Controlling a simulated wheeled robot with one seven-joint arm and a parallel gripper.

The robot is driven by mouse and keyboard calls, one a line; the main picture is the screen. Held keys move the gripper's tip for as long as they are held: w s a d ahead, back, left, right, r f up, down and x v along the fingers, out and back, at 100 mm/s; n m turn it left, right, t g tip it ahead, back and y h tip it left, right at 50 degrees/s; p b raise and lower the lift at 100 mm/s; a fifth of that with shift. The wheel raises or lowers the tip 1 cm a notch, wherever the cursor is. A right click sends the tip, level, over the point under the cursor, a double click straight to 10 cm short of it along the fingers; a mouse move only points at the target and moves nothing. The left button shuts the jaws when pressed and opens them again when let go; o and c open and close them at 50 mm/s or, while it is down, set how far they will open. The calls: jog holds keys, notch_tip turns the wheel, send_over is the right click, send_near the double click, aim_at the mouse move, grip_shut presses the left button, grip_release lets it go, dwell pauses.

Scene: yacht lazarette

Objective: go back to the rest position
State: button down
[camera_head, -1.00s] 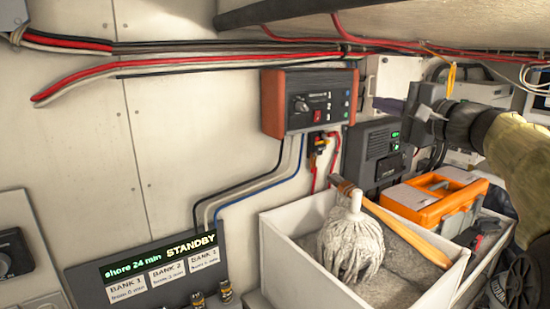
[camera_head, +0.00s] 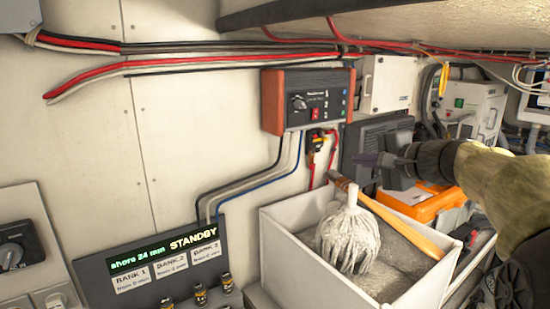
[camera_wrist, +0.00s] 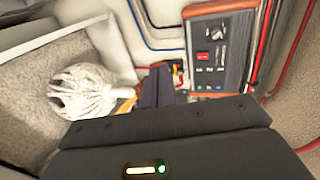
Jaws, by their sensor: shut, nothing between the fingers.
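My gripper (camera_head: 372,160) is shut and empty. In the head view it is in the air above the back right of the white bin, in front of the dark grey unit. In the wrist view its dark fingers (camera_wrist: 157,88) show together at the centre, with nothing between them. My sleeved arm reaches in from the right.
A red-brown switch panel (camera_head: 307,98) and a STANDBY display (camera_head: 165,253) are on the wall. Cables (camera_head: 190,62) run above.

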jog(key=s+a+f+n+g+h, duration=0.2)
jog(key=s+f+g, duration=0.15)
jog(key=f, duration=0.75)
jog(key=s+a+f+n+g+h, duration=0.1)
jog(key=s+a+f+g+h, duration=0.2)
jog(key=f, duration=0.7)
jog(key=s+f+n+g+h, duration=0.3)
jog(key=s+f+n, duration=0.5)
jog(key=s+f, duration=0.8)
jog(key=s+b+x, duration=0.2)
jog(key=b+x, duration=0.6)
jog(key=b, duration=0.2)
jog(key=shift+d+f, duration=0.3)
jog(key=shift+d, duration=0.15)
